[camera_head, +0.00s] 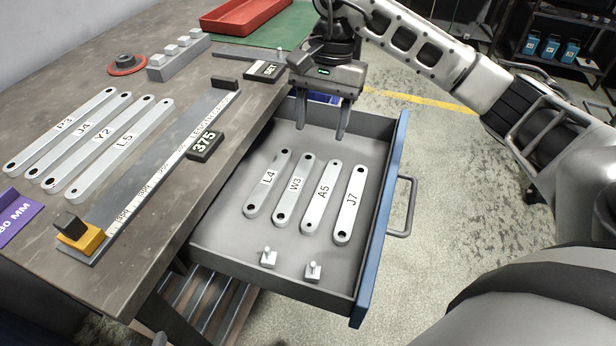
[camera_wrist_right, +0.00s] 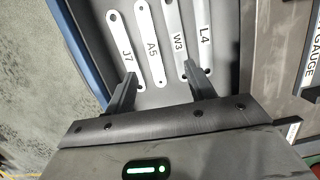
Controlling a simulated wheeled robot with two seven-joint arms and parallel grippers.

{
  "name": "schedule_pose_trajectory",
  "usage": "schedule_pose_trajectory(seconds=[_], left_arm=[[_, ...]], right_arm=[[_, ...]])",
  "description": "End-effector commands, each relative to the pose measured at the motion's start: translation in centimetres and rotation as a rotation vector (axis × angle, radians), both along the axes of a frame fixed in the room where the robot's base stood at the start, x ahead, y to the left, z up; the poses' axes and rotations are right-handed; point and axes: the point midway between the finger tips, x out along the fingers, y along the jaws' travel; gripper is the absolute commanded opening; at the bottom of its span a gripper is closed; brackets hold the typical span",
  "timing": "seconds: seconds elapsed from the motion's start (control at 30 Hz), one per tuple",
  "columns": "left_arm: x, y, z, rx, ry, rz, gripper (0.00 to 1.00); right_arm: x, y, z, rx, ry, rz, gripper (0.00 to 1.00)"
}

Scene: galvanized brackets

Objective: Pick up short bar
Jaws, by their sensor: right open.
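Four short light-grey bars with holed ends lie side by side in the open drawer (camera_head: 225,235): L4 (camera_head: 275,168), W3 (camera_head: 289,205), A5 (camera_head: 316,209) and J7 (camera_head: 346,217). In the right wrist view are J7 (camera_wrist_right: 119,35), A5 (camera_wrist_right: 146,30), W3 (camera_wrist_right: 173,22) and L4 (camera_wrist_right: 203,15). My right gripper (camera_head: 320,132) is open and empty over the drawer's far end, with its fingers pointing down. In the wrist view its fingers (camera_wrist_right: 160,90) are apart near the bars' ends, holding none. My left gripper is not in view.
Longer bars, including L5 (camera_head: 120,150), lie on the workbench (camera_head: 150,270) beside a ruler gauge (camera_head: 170,150) with a black 375 block (camera_head: 205,146). Two small pegged blocks (camera_head: 268,257) (camera_head: 313,271) sit at the drawer's near end. The drawer's blue front (camera_head: 382,220) carries a handle (camera_head: 405,205).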

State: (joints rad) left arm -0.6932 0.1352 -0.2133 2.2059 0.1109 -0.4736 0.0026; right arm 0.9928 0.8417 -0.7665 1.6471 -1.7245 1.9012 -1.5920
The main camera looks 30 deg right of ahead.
Motion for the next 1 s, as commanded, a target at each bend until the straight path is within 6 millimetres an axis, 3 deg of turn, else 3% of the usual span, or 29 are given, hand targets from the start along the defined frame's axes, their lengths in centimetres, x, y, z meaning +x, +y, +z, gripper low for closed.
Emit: schedule_pose_trajectory(seconds=[0.03,0.13,0.5,0.83,1.0], left_arm=[[-0.1,0.0,-0.2,-0.001,0.003,0.001,0.36],[-0.3,0.0,-0.3,-0.002,0.008,0.001,0.36],[-0.5,0.0,-0.3,-0.001,0.012,0.001,0.36],[-0.3,0.0,-0.1,-0.001,0.008,0.002,0.36],[-0.2,0.0,0.3,-0.002,0.009,0.001,0.36]], right_arm=[[0.1,-1.0,0.3,-0.038,-0.004,0.005,0.55],[0.0,-1.7,-0.4,-0.068,-0.001,0.013,0.55],[-0.9,-0.7,-7.8,-0.065,0.000,0.015,0.55],[-1.4,-0.4,-10.6,-0.063,-0.001,0.014,0.55],[-2.4,-0.2,-13.0,-0.061,0.001,0.014,0.55]])
